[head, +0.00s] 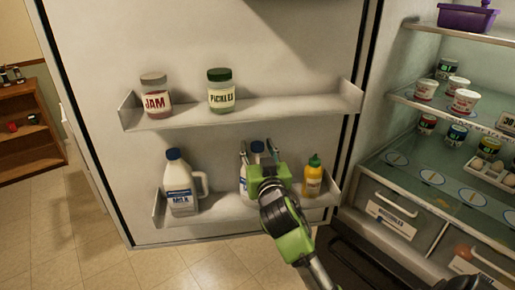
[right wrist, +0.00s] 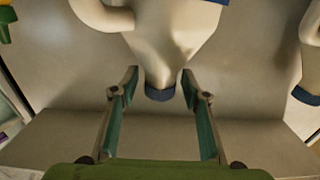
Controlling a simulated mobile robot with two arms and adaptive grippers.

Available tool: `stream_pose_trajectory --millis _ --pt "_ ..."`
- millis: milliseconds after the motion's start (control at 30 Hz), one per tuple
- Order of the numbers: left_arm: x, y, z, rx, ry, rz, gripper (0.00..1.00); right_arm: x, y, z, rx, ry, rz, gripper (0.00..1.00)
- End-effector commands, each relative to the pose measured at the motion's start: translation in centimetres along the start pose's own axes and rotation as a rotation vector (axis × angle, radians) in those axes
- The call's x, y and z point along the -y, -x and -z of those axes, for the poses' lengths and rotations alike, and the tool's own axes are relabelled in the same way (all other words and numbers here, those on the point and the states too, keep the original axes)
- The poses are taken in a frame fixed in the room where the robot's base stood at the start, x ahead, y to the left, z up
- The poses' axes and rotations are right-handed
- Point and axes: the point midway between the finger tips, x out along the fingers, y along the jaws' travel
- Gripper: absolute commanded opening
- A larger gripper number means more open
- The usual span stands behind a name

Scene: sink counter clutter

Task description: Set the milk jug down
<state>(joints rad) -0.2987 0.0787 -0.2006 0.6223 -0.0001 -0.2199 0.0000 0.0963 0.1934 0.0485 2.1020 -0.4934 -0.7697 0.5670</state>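A white milk jug with a blue cap (head: 243,184) stands on the lower shelf of the open fridge door, partly hidden behind my right gripper. In the right wrist view this jug (right wrist: 172,40) appears upside down, its cap (right wrist: 160,93) between the fingers. My right gripper (head: 260,150) is open, one finger on each side of the jug's neck and cap, with visible gaps. It also shows in the right wrist view (right wrist: 160,88). A second milk jug (head: 180,187) stands at the left of the same shelf. My left gripper is not in view.
The lower door shelf (head: 225,212) also holds a yellow bottle (head: 313,180) just right of the gripper. Jam (head: 155,98) and pickles (head: 221,93) jars stand on the upper door shelf. The fridge interior, with several tubs, is at right. The shelf is clear between the jugs.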

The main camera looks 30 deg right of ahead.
Motion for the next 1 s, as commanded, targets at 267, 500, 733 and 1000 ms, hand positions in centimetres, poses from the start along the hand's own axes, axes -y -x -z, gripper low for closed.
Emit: stream_pose_trajectory --millis 267,500,733,1000 --pt "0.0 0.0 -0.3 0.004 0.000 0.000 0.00 0.0 0.2 0.1 -0.001 0.000 0.001 0.42" --pt "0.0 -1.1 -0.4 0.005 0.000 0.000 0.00 0.1 3.8 -0.2 -0.001 -0.002 0.002 0.42" --pt "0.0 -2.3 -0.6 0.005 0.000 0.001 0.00 0.0 8.5 -0.2 0.000 -0.003 0.001 0.42" --pt "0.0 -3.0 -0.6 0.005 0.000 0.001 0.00 0.0 11.7 0.0 0.000 -0.002 0.001 0.42"
